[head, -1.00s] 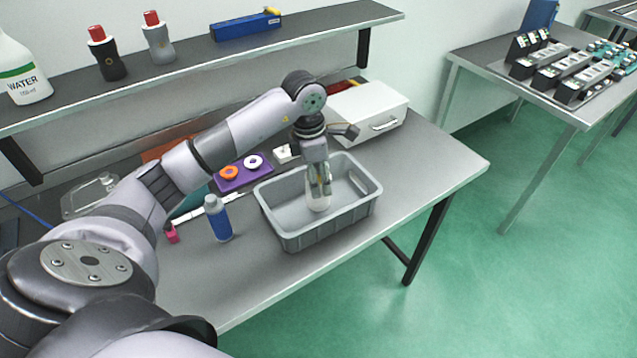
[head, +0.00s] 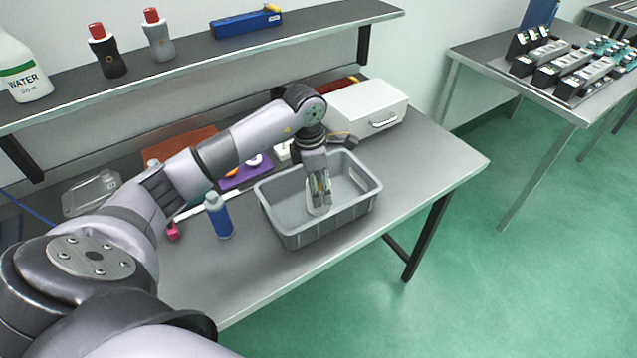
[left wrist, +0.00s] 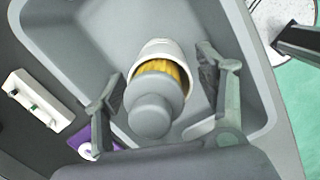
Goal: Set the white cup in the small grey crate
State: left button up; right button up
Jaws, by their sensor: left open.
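The white cup (head: 318,211) is inside the small grey crate (head: 312,233), low between my left fingers. In the left wrist view the white cup (left wrist: 167,47) has a ribbed yellow part in its mouth and a rounded grey piece in front, which hides some of it. My left gripper (head: 319,188) reaches down into the crate around the cup. In the left wrist view the left gripper (left wrist: 160,72) is open, with a gap between each finger and the cup. The grey crate (left wrist: 258,62) surrounds them there. My right gripper is not in view.
A blue bottle (head: 219,216) stands left of the crate. A purple tray (head: 238,181) with ring parts lies behind it, partly hidden by my arm. A white case (head: 366,103) stands behind the crate. A shelf (head: 190,68) runs along the back. The table front is clear.

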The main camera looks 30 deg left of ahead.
pick_arm(q)
jog(key=shift+r, duration=0.25)
jog(key=r+b, duration=0.1)
jog(key=r, duration=0.2)
jog(key=r+b, duration=0.1)
jog(key=r, duration=0.3)
jog(key=a+r+b, duration=0.1)
jog(key=r, duration=0.2)
jog(key=shift+s+r, duration=0.25)
jog(key=shift+s, duration=0.15)
jog(key=shift+s+r, duration=0.1)
jog(key=shift+r, duration=0.5)
jog(key=shift+f, duration=0.1)
